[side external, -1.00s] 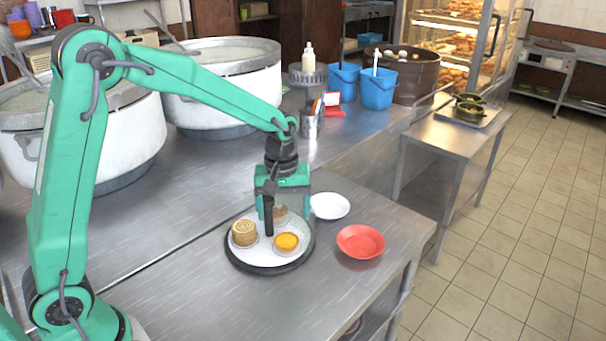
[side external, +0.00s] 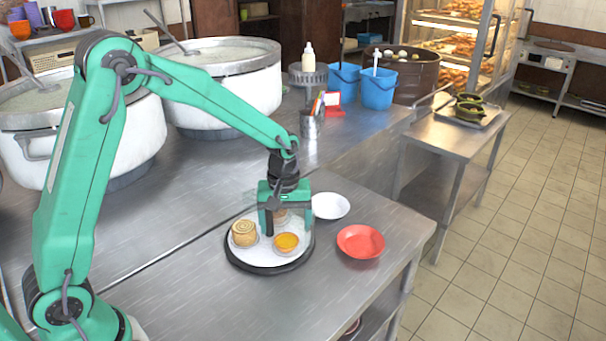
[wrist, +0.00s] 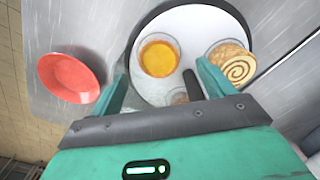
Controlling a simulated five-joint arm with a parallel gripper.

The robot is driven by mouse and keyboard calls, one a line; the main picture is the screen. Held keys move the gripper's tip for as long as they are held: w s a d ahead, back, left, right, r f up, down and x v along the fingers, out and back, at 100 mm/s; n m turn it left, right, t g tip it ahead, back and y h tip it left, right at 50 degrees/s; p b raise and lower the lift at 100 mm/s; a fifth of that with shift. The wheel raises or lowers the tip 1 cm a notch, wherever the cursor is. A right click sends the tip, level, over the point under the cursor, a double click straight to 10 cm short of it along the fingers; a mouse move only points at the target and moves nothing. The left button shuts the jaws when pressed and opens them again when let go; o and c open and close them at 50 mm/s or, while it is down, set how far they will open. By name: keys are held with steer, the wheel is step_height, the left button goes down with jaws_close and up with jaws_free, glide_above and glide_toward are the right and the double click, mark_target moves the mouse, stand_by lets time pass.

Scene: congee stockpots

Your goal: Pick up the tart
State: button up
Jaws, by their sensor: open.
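The tart (side external: 286,243) is a small round pastry with a yellow-orange filling, on the front right of a round white tray with a dark rim (side external: 262,268). In the wrist view the tart (wrist: 159,59) shows whole, between and slightly beyond the finger ends. My gripper (side external: 286,222) is open and empty, pointing down over the tray just behind the tart. In the wrist view my gripper's fingers (wrist: 160,78) stand apart on either side. I see no contact with the tart.
A spiral-topped roll (side external: 243,233) sits left of the tart. A third brownish item (wrist: 180,96) is partly hidden by my gripper. A red bowl (side external: 361,242) and a white bowl (side external: 330,206) stand right of the tray. The counter in front is clear.

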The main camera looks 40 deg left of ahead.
mark_target(286, 240)
steer(key=shift+f, duration=2.15)
steer(key=c, duration=1.1)
steer(key=shift+o, duration=0.2)
steer(key=shift+r, duration=0.1)
steer(key=shift+r, duration=0.35)
step_height(286, 240, up, 3)
steer(key=shift+w, duration=0.1)
steer(key=s+d+r, duration=0.6)
steer(key=d+r, duration=0.1)
steer(key=d, duration=0.2)
steer(key=shift+s+d, duration=0.35)
steer(key=shift+d, duration=0.05)
steer(key=shift+w+r, duration=0.1)
